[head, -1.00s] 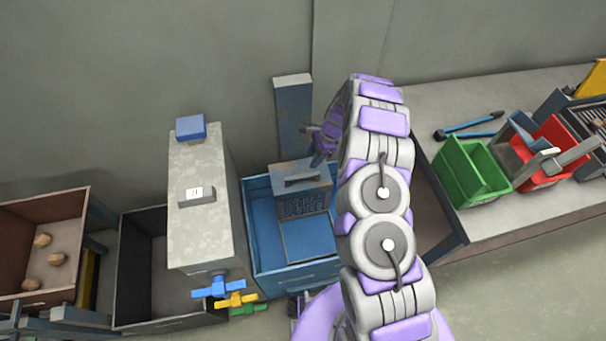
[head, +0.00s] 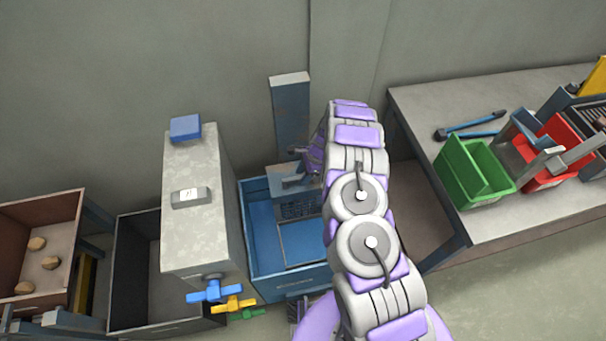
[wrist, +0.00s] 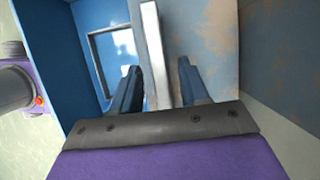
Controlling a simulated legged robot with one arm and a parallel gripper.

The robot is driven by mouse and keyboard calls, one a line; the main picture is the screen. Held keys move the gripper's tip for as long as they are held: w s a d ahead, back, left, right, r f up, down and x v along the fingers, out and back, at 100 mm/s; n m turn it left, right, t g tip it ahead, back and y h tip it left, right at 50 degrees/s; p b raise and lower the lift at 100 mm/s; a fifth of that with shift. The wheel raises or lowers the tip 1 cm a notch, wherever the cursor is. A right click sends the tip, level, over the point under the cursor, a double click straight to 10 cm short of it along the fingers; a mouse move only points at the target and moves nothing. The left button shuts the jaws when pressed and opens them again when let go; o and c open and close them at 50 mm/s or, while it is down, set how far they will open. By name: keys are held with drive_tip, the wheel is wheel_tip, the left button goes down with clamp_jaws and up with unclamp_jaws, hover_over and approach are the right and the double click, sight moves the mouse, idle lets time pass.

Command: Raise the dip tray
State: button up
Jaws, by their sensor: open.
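The dip tray shows a grey-blue top block (head: 283,173) with a dark handle (head: 292,183) and a perforated part (head: 298,209) below it. It sits in a blue tank (head: 262,289) in the head view. My gripper (head: 305,168) is over the block, close to the handle, and partly hidden by its own arm. In the wrist view my gripper (wrist: 158,78) is open, with a pale grey bar (wrist: 154,50), which looks like the handle, between its two blue fingers. I cannot tell whether the fingers touch it. My arm covers the tank's right side.
A concrete pillar (head: 193,225) with blue, yellow and green valves (head: 214,291) stands left of the tank. An upright post (head: 291,110) rises behind it. A bench (head: 420,105) with a green bin (head: 470,172) and red bin (head: 548,155) is at right.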

clamp_jaws()
idle(0.3)
drive_tip(key=shift+r, duration=0.1)
wheel_tip(320, 180, up, 25)
drive_tip(key=p, duration=1.5)
drive_tip(key=shift+w+r, duration=0.15)
drive_tip(key=shift+c, duration=0.7)
unclamp_jaws()
drive_tip(key=shift+r, duration=0.15)
drive_tip(key=shift+o, duration=0.7)
drive_tip(key=shift+d, duration=0.1)
